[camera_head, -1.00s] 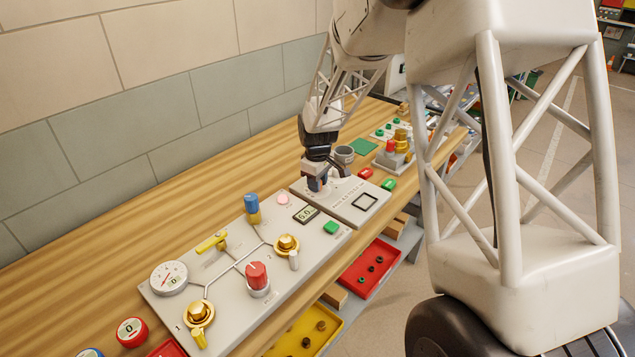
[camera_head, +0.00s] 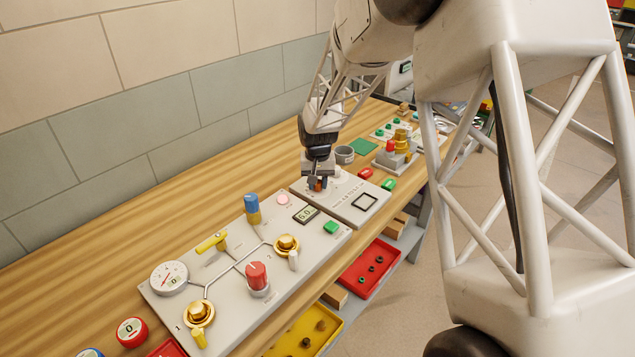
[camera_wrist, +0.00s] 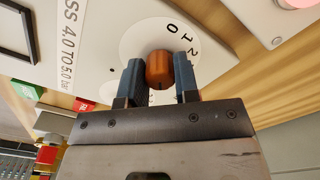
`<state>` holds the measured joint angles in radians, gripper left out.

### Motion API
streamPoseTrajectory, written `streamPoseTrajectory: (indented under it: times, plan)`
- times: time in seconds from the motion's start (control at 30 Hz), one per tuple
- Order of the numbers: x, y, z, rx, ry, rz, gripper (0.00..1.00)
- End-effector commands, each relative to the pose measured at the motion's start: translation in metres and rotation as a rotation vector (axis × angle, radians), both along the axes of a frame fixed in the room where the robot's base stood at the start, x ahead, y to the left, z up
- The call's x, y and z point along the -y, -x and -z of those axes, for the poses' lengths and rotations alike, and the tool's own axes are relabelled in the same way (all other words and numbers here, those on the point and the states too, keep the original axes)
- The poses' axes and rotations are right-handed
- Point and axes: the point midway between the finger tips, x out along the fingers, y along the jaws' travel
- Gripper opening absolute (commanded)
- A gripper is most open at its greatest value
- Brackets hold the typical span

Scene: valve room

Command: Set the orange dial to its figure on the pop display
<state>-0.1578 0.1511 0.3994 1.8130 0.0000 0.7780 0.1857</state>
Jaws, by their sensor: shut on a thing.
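The orange dial (camera_wrist: 158,70) sits on a round white scale with the figures 0, 1 and 2 visible on a pale panel. My gripper (camera_wrist: 159,74) is shut on it, with one blue finger on each side. The lower part of the scale is partly hidden by the fingers. In the head view my gripper (camera_head: 318,184) is over the far-left part of the small grey panel (camera_head: 345,207), and the dial is mostly hidden. A small display (camera_head: 305,213) is on the larger panel; its figures are too small to read surely.
The larger panel (camera_head: 225,284) carries a gauge (camera_head: 169,278), a red knob (camera_head: 257,275), a blue-topped part (camera_head: 251,204) and brass fittings. Red and green parts (camera_head: 389,184) lie beyond the small panel. The wooden bench is clear towards the wall.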

Motion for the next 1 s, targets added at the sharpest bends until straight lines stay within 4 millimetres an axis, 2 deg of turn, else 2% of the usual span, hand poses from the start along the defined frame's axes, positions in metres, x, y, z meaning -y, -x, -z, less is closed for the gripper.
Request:
streamPoseTrajectory:
  times: [0.4,1.0]
  plan:
    - [0.0000,-0.0002,-0.0006,0.001,0.000,0.295,0.06]
    - [0.0000,-0.0002,-0.0005,0.000,0.000,0.366,0.06]
